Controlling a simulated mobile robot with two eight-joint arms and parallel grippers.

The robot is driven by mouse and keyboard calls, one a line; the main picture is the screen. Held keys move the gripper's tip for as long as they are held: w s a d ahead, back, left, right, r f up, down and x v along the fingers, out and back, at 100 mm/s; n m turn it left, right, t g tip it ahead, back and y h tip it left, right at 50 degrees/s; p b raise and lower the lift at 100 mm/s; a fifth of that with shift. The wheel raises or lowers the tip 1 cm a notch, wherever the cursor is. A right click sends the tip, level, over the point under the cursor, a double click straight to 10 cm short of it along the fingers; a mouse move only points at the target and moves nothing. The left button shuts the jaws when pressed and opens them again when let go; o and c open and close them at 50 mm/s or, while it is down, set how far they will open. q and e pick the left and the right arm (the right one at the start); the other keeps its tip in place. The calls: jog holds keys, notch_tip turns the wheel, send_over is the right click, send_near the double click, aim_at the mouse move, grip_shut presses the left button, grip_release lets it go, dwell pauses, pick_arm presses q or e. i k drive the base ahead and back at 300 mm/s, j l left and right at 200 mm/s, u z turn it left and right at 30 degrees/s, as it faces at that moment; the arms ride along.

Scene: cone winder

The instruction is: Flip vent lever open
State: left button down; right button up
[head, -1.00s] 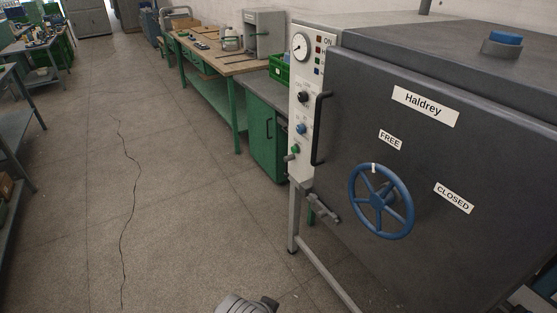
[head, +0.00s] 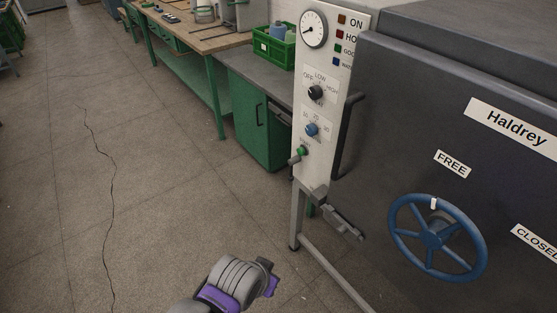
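A grey cabinet marked Haldrey fills the right side of the head view. On its white front panel (head: 320,110), below a black knob (head: 315,93) and a blue knob (head: 311,130), sits a green-hubbed lever (head: 301,152). Its short grey handle points down and left. Its label is too small to read, so I cannot be sure it is the vent lever. My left gripper (head: 268,277), grey and purple, shows at the bottom centre, below and left of the lever and apart from it. Its fingers cannot be made out. My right gripper is out of view.
A blue handwheel (head: 437,238) and a dark vertical handle (head: 346,135) stick out from the cabinet door. A grey latch (head: 342,222) juts out below the panel. A green cupboard (head: 258,125) stands behind. The floor at left is clear.

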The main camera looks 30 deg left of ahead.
aim_at(291, 171)
jog(key=i+j, duration=0.15)
jog(key=j, duration=0.2)
jog(key=i+j+z, duration=0.1)
jog(key=j, duration=0.25)
jog(key=i+j, duration=0.2)
jog(key=j, duration=0.15)
jog(key=i+j, duration=0.15)
jog(key=j, duration=0.25)
jog(key=l+z, duration=0.05)
